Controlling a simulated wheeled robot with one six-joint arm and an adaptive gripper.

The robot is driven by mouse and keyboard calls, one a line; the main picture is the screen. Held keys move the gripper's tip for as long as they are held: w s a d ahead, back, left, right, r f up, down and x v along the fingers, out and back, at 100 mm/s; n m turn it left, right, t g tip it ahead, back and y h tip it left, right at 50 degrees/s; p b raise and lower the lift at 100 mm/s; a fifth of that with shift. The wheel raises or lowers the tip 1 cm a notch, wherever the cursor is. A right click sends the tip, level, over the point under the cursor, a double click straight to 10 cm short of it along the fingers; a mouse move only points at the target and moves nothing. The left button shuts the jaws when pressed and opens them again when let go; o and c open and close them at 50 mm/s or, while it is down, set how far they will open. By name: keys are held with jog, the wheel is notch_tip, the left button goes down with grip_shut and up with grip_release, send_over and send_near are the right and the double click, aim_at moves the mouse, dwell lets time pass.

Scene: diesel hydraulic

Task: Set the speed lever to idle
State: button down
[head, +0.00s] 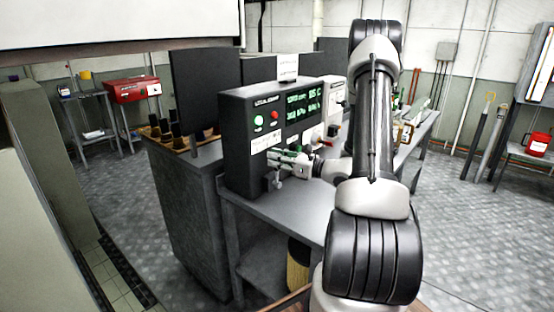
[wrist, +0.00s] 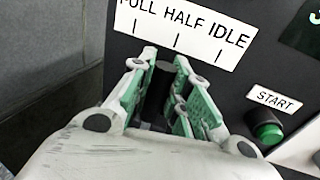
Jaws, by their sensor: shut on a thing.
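The speed lever (wrist: 163,72) shows in the wrist view as a dark, round-ended piece between my fingers. Its lower part is hidden by my gripper. The white scale label (wrist: 185,28) above it reads FULL, HALF and IDLE from left to right, with a tick under each word. In the picture the lever's end lies between the FULL and HALF ticks, nearer HALF; the slanted view leaves its exact setting unclear. My gripper (wrist: 160,88), with green finger pads, is shut on the lever. In the head view my gripper (head: 290,158) is at the front of the dark control panel (head: 238,150).
A green START button (wrist: 267,131) sits right of the gripper in the wrist view. A red button (head: 274,115) and green digital displays (head: 303,107) are higher on the panel. The grey bench top (head: 295,205) in front of the panel is mostly clear.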

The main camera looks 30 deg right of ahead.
jog(key=shift+w+d+f+m+t, duration=0.2)
jog(key=shift+w+d+f+m, duration=0.1)
jog(key=shift+d+m, duration=0.65)
jog(key=shift+w+d+f+m+t, duration=0.25)
jog(key=shift+d+m, duration=0.45)
jog(key=shift+m, duration=0.4)
jog(key=shift+w+d+f+m+t, duration=0.2)
jog(key=shift+w+d+m, duration=0.15)
jog(key=shift+d+m, duration=0.6)
jog(key=c, duration=1.3)
grip_release()
jog(key=v, duration=1.2)
